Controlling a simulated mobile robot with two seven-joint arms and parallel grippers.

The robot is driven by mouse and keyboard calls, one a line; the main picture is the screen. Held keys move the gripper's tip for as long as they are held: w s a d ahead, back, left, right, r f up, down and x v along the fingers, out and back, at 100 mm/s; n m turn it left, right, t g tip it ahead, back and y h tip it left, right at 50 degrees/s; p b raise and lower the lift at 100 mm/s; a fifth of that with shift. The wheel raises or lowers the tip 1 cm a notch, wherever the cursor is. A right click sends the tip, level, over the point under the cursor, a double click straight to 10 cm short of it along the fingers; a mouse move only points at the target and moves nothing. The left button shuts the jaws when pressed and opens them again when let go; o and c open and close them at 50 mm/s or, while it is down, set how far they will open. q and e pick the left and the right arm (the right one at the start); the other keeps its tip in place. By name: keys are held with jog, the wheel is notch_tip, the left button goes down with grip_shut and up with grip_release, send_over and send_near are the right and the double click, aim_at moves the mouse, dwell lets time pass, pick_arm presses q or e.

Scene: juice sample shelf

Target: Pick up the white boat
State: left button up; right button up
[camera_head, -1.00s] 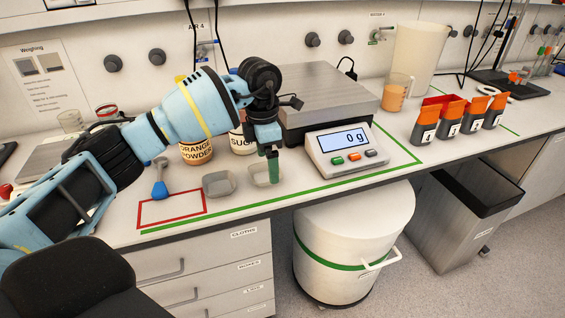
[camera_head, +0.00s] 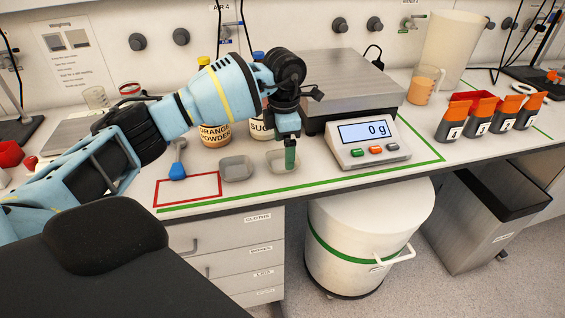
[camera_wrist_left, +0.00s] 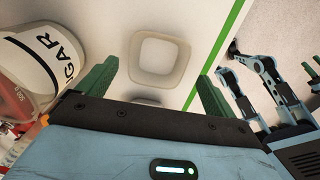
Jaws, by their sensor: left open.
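The white boat (camera_head: 270,167) is a small, shallow, square dish on the bench in front of the scale. A greyer boat (camera_head: 237,171) sits just left of it. My left gripper (camera_head: 290,156) points down over the white boat, and its green finger hides part of the dish. In the left wrist view the white boat (camera_wrist_left: 160,84) lies just ahead of the gap between the spread green fingers (camera_wrist_left: 155,72), with nothing held. The edge of the other boat (camera_wrist_left: 147,102) shows below, mostly hidden by the gripper body.
The scale (camera_head: 367,148) reading 0 g stands right of the gripper. Orange powder (camera_head: 215,135) and sugar (camera_head: 262,131) jars stand behind. A blue scoop (camera_head: 178,169) lies by the red square (camera_head: 187,200). Orange-topped containers (camera_head: 480,122) stand at right.

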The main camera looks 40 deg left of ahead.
aim_at(283, 164)
pick_arm(q)
jog(key=shift+a+f, duration=0.15)
jog(key=shift+f, duration=1.75)
jog(key=shift+c, duration=0.4)
jog(key=c, duration=0.9)
